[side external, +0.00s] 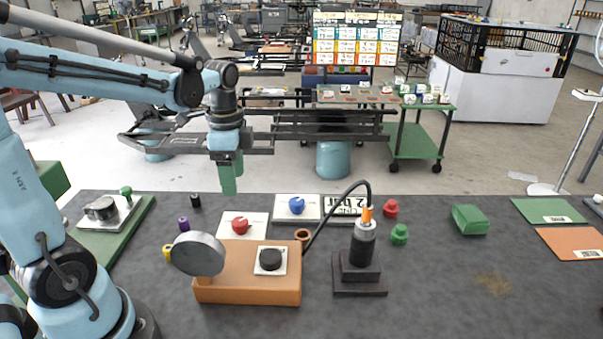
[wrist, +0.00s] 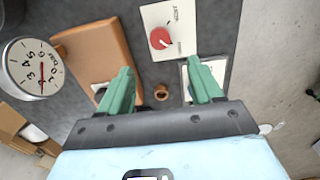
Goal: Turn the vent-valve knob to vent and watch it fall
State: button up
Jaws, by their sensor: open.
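A red knob (side external: 241,225) sits on a white plate behind the orange-brown block. In the wrist view the red knob (wrist: 161,38) has small print beside it, too small to read surely. A blue knob (side external: 297,206) on another white plate stands to its right. A black knob (side external: 270,260) sits on the block (side external: 245,290). A round gauge (side external: 198,254) is at the block's left; its dial (wrist: 27,67) faces the wrist camera, with a red needle. My gripper (side external: 229,190) is open and empty, pointing down above the table, apart from the knobs. The fingers (wrist: 158,68) also show in the wrist view.
A dark spring post (side external: 362,250) with an orange tip and a curved black cable stands right of the block. A small copper ring (side external: 302,235) is near the block. Red (side external: 390,208) and green (side external: 399,234) pieces stand farther right.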

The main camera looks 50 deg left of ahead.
aim_at(239, 221)
notch_tip(239, 221, down, 11)
jog(key=shift+f, duration=0.15)
dwell(0.5)
jog(key=shift+c, duration=0.5)
jog(key=c, duration=1)
